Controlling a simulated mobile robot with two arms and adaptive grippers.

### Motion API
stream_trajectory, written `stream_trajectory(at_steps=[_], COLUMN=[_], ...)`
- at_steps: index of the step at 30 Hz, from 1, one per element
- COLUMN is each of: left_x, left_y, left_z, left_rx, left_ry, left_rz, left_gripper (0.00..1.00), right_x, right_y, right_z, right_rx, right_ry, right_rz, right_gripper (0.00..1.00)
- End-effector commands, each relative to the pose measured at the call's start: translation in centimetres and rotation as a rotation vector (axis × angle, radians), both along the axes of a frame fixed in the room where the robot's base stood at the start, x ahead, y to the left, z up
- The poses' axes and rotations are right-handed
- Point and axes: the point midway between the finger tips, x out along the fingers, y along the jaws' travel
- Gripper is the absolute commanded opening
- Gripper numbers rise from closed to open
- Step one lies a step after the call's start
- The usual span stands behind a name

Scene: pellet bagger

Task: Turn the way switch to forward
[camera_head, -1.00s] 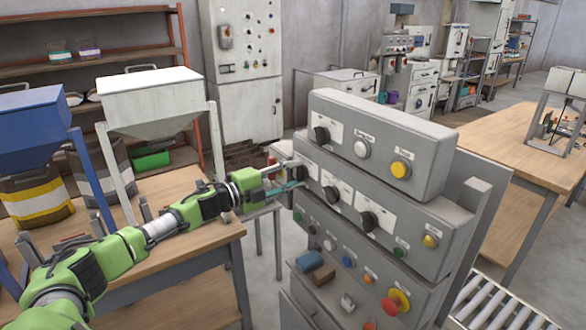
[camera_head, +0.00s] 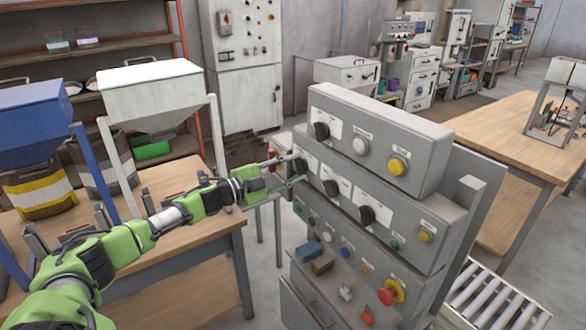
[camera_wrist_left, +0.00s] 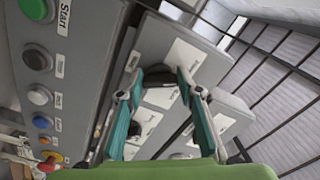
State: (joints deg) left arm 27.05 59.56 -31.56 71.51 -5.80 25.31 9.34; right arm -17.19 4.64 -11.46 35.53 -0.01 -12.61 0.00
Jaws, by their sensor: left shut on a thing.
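The grey control panel (camera_head: 390,232) stands in the middle of the head view, with black rotary knobs and coloured buttons. My left gripper (camera_head: 298,168) reaches in from the left to the black knob at the left end of the panel's middle row. In the left wrist view my gripper (camera_wrist_left: 158,84) has its two fingers on either side of this dark knob (camera_wrist_left: 158,74), shut on it. The fingers partly hide the knob, and I cannot read its label or tell its setting. My right gripper is not in view.
Other black knobs (camera_head: 331,187) sit close by on the same row. A red emergency button (camera_head: 387,296) is low on the panel. A roller conveyor (camera_head: 490,300) lies at the right.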

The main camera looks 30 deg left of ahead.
Motion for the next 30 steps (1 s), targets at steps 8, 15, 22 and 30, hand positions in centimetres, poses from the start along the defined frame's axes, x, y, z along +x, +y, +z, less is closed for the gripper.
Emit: stream_trajectory(at_steps=[8,15,22,30], left_x=[0.0,0.0,-0.5,-3.6], left_y=[0.0,0.0,0.2,1.5], left_z=[-0.1,-0.1,-0.1,-0.3], left_rx=[-0.003,-0.002,0.0,0.0], left_ry=[0.003,0.001,0.002,0.006], left_rz=[0.0,0.0,0.0,0.0], left_gripper=[0.49,0.5,0.5,0.5], right_x=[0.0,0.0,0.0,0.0], right_y=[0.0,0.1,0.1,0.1], right_z=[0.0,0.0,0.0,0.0], right_rx=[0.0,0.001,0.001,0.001], right_ry=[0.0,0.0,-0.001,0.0], right_rz=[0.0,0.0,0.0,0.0], right_gripper=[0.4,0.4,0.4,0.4])
